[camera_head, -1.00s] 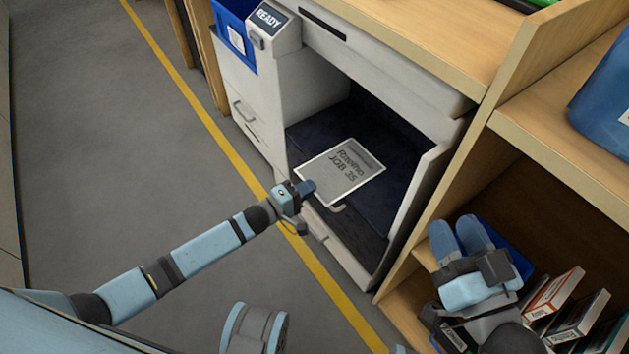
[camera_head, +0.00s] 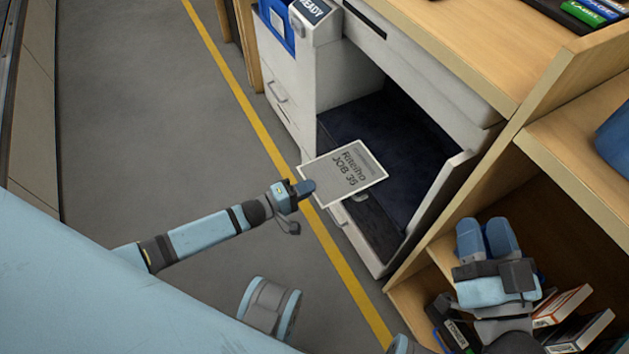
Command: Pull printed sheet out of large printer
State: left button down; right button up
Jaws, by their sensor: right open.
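The printed sheet (camera_head: 345,172), grey with a white border and "JOB 35" lettering, is at the open bay of the large white printer (camera_head: 345,55). Its right part is over the dark bay floor (camera_head: 375,128) and its left part sticks out past the bay's front edge. My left gripper (camera_head: 309,187) is at the sheet's outer left edge and appears shut on it; the fingertips are small and partly merge with the edge. My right gripper (camera_head: 487,238) is open and empty, at the lower right in front of the wooden shelf.
A wooden shelf unit (camera_head: 545,180) stands right of the printer, with boxes and binders (camera_head: 562,305) low down. A blue bin (camera_head: 276,18) hangs at the printer's left. The grey floor (camera_head: 150,130) with a yellow line (camera_head: 262,125) is clear.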

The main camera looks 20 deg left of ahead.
pick_arm(q)
jog(key=shift+p+v, duration=0.9)
jog(key=shift+v, duration=1.65)
pick_arm(e)
jog(key=shift+g+h, duration=0.8)
jog(key=shift+g, duration=0.1)
jog(key=shift+d+f, duration=0.25)
jog(key=shift+f, duration=0.5)
jog(key=shift+d+f, duration=0.2)
jog(key=shift+f, duration=0.5)
jog(key=shift+d+f, duration=0.25)
jog(key=shift+f, duration=0.5)
